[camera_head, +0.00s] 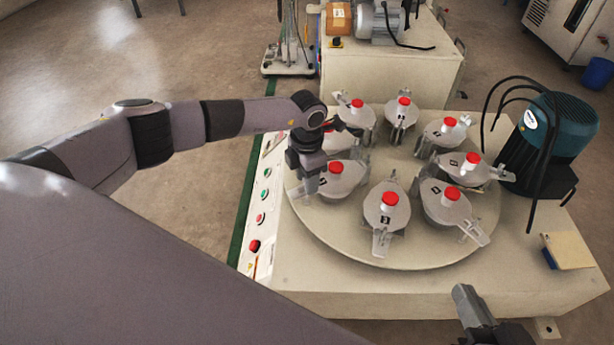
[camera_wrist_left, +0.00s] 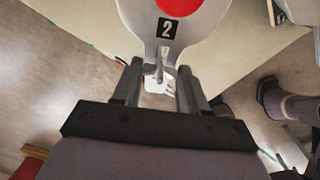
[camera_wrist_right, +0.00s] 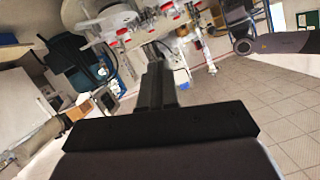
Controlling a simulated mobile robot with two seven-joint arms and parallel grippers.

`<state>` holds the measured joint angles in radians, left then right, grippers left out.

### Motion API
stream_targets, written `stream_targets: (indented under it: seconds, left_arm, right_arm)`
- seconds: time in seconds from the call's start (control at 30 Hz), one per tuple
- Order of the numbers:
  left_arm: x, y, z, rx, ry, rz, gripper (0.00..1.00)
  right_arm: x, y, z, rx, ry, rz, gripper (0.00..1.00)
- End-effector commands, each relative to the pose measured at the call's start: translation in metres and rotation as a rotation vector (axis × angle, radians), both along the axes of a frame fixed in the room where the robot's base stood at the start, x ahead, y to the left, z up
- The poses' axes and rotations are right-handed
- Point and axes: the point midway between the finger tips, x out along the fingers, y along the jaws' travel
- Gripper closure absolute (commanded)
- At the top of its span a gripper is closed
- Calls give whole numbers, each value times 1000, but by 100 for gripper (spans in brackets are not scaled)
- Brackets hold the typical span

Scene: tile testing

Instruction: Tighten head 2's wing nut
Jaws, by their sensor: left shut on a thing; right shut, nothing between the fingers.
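Head 2 (camera_head: 342,181) is a grey head with a red cap, at the left edge of the round turntable (camera_head: 410,257). In the left wrist view its plate (camera_wrist_left: 190,35) shows a black label reading 2. My left gripper (camera_head: 308,183) reaches down at the outer left side of head 2. In the left wrist view its fingers (camera_wrist_left: 158,82) are shut on the small metal wing nut (camera_wrist_left: 157,70) below the label; the fingers partly hide it. My right gripper (camera_head: 464,293) is shut and empty, in front of the turntable; it also shows in the right wrist view (camera_wrist_right: 157,68).
Several similar heads, among them head 3 (camera_head: 387,212), ring the turntable. A teal motor (camera_head: 562,128) with black cables stands at the right. A panel of buttons (camera_head: 262,205) runs along the left table edge. A tan block (camera_head: 570,250) lies at the front right.

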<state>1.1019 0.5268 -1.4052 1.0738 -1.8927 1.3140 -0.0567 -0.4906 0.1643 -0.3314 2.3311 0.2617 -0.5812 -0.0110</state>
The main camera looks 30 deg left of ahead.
Motion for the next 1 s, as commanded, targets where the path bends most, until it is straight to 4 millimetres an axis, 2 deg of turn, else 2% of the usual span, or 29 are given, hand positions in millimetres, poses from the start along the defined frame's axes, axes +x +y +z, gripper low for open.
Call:
stream_targets:
  seconds: [0.23, 0.27, 0.33, 0.67, 1.0]
  left_arm:
    - [0, 0, 0, 1, 2, -4, 88]
    - [0, 0, 0, 1, 2, -4, 54]
    - [0, 0, 0, 1, 2, -4, 32]
    - [0, 0, 3, 1, -1, -1, 32]
    - [0, 0, 56, 1, -2, -2, 32]
  right_arm:
    - [0, 0, 0, 0, -1, -1, 100]
    - [0, 0, 0, 0, -1, -1, 100]
    - [0, 0, 0, 0, -1, -1, 100]
    - [0, 0, 2, 2, 0, 0, 100]
    - [2, 10, 7, 55, 79, 16, 100]
